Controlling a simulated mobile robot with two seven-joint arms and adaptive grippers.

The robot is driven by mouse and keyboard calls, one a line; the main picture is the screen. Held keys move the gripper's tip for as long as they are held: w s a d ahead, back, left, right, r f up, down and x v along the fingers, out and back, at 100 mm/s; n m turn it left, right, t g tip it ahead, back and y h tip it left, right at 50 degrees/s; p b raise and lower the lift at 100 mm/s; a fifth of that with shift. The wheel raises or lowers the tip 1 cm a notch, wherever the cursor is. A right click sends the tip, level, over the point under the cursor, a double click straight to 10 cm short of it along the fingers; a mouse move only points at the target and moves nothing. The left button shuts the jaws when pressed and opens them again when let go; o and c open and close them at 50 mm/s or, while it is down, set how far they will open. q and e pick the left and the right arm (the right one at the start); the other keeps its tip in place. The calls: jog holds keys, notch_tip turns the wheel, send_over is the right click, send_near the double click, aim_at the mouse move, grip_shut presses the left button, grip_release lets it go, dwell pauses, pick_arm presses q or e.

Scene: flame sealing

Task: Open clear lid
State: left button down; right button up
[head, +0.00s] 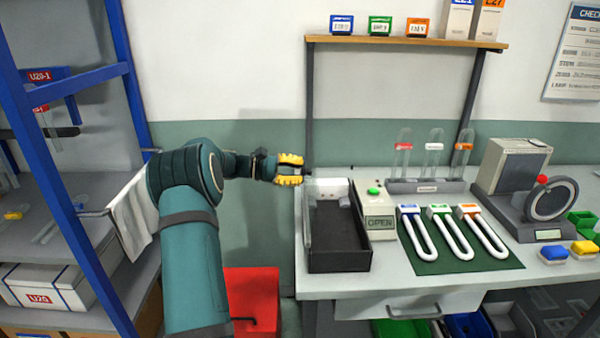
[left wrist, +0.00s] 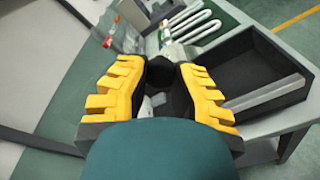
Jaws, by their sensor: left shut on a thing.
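The black open-topped box (head: 340,268) stands at the left end of the worktable, and its dark inside is in plain view. It also shows in the left wrist view (left wrist: 262,60). The clear lid (head: 308,212) is a thin pane standing roughly upright along the box's left side. My left gripper (head: 303,171), with yellow fingers, is at the lid's far upper edge, left of the box. Its fingers (left wrist: 172,75) are closed in on the lid, though the exact contact is hard to see. My right gripper is not in view.
Right of the box stands a control unit (head: 379,222) with a green button and an OPEN sign. Several white U-shaped tubes (head: 450,237) lie on a green mat (head: 461,264). A tube rack (head: 427,186) stands behind. A blue shelf (head: 75,83) is at the left.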

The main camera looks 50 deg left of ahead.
pick_arm(q)
jog(key=shift+f, duration=0.15)
jog(key=c, duration=0.6)
grip_release()
jog(key=shift+c, duration=0.2)
jog(key=v, duration=1.2)
jog(key=shift+a, duration=0.1)
